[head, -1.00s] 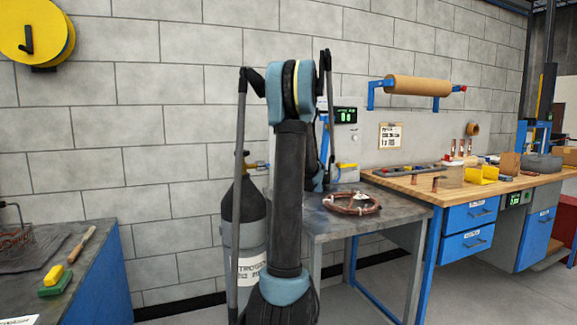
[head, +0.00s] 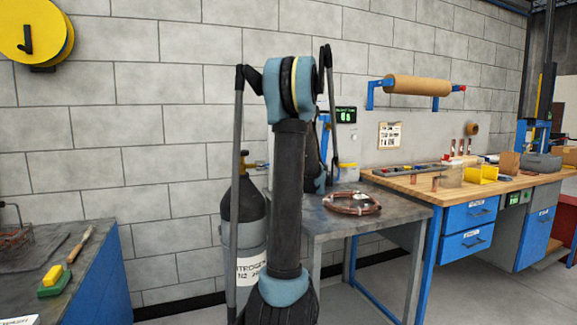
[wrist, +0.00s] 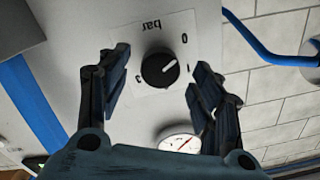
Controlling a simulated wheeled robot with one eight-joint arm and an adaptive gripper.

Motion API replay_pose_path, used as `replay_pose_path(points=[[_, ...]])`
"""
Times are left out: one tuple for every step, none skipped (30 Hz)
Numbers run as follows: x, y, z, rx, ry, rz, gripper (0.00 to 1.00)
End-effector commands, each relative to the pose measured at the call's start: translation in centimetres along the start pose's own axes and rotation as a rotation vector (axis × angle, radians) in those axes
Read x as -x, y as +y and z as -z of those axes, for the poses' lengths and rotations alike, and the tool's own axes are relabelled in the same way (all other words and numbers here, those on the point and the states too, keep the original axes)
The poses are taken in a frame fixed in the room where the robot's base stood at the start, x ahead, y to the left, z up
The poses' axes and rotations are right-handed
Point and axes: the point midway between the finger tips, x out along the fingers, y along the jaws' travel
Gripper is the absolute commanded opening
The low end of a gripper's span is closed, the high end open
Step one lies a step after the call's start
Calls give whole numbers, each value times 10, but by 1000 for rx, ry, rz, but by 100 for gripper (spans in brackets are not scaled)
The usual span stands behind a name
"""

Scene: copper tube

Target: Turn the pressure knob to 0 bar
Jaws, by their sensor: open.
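The pressure knob (wrist: 160,69) is black and round with a white pointer line, on a light plate marked "bar" in the wrist view. The picture is rotated, so the lettering appears upside down. The pointer aims up and right, below the "0" mark (wrist: 184,38). A "3" (wrist: 139,78) stands at the knob's lower left. My gripper (wrist: 158,76) is open, one finger left of the knob and one right, with visible gaps to it. Whether the fingertips reach the knob's depth is unclear. In the head view my arm hides the gripper.
A round gauge (wrist: 179,143) lies below the knob, partly behind my gripper. A blue pipe (wrist: 262,45) runs at the right. In the head view, a copper coil (head: 351,204) rests on the grey bench (head: 385,217), and a nitrogen cylinder (head: 243,215) stands at the left.

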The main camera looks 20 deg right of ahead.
Motion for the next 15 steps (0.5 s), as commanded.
replay_pose_path(points=[[11,0,0,0,1,-2,59],[17,1,0,0,1,-2,59],[25,1,0,0,1,-3,59],[31,1,0,0,1,-3,59],[37,0,0,0,1,-2,59],[44,1,0,0,1,-3,59],[50,1,0,0,1,-3,59],[55,1,0,1,1,-3,59],[61,1,0,1,0,-2,59],[66,1,0,0,0,-3,59],[70,1,0,0,1,-3,59],[75,1,0,0,0,-3,59],[79,1,0,0,0,-2,59],[81,1,-1,0,0,-2,59],[85,1,-1,0,0,-2,59]])
